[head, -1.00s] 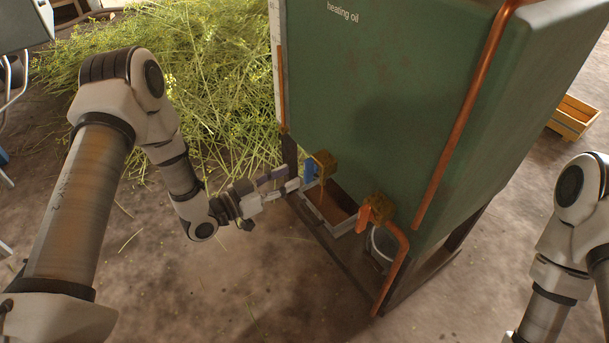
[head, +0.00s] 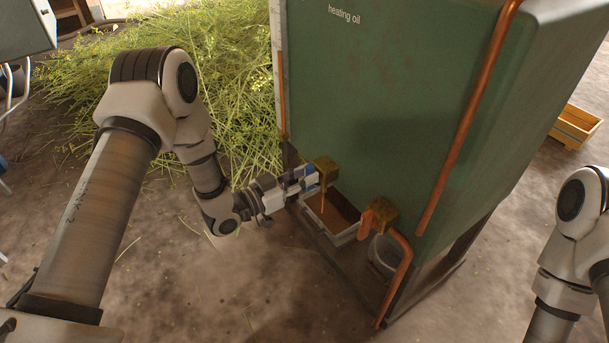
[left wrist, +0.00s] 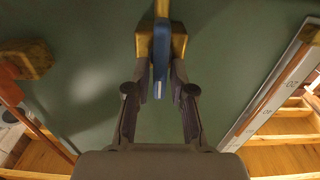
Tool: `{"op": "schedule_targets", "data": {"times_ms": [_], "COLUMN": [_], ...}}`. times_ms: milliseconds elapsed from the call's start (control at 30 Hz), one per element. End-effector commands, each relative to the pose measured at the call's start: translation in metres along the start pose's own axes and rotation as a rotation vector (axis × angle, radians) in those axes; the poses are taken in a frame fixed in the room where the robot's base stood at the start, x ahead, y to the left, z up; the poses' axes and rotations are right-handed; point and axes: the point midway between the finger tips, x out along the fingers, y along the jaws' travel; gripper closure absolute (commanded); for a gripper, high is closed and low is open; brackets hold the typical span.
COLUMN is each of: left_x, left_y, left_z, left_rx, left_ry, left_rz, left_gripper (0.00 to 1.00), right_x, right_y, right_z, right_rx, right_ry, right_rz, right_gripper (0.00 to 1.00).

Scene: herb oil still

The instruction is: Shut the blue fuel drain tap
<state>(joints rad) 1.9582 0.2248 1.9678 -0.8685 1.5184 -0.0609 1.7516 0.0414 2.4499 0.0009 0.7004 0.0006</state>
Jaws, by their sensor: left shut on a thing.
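The blue fuel drain tap has a brass body (head: 325,168) low on the front of the green oil tank (head: 390,95). Its blue lever (head: 308,169) is partly hidden by my left gripper (head: 306,178). In the left wrist view the blue lever (left wrist: 160,58) stands between the two fingers of my left gripper (left wrist: 161,84), which is shut on it, with the brass body (left wrist: 178,40) behind. A thin brownish streak drops from the tap toward a pale tray (head: 344,238) with a reddish-brown inside. My right arm shows at the right edge, its gripper outside the picture.
A second brass tap with an orange-red lever (head: 368,216) and a copper pipe (head: 402,270) sits to the right of the blue one. A grey bucket (head: 383,255) stands below it. Cut herbs (head: 230,90) lie behind my left arm. A wooden crate (head: 574,127) is far right.

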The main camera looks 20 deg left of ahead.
Motion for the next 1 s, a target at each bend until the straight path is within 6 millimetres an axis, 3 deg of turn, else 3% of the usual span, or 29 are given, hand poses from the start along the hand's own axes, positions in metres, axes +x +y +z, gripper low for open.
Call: {"op": "schedule_targets", "data": {"times_ms": [367, 1000], "left_x": [0.000, 0.000], "left_y": [-0.002, -0.008], "left_z": [-0.002, 0.001], "left_rx": [-0.148, -0.729], "left_ry": [-0.002, -0.002], "left_rz": [0.000, 0.000], "left_gripper": [1.00, 1.00], "right_x": [-0.016, -0.057], "right_y": [0.000, -0.001], "right_z": [0.001, 0.001], "right_rx": [-0.003, -0.003], "right_ry": [-0.002, -0.002], "right_rz": [0.000, 0.000], "right_gripper": [0.60, 0.60]}}
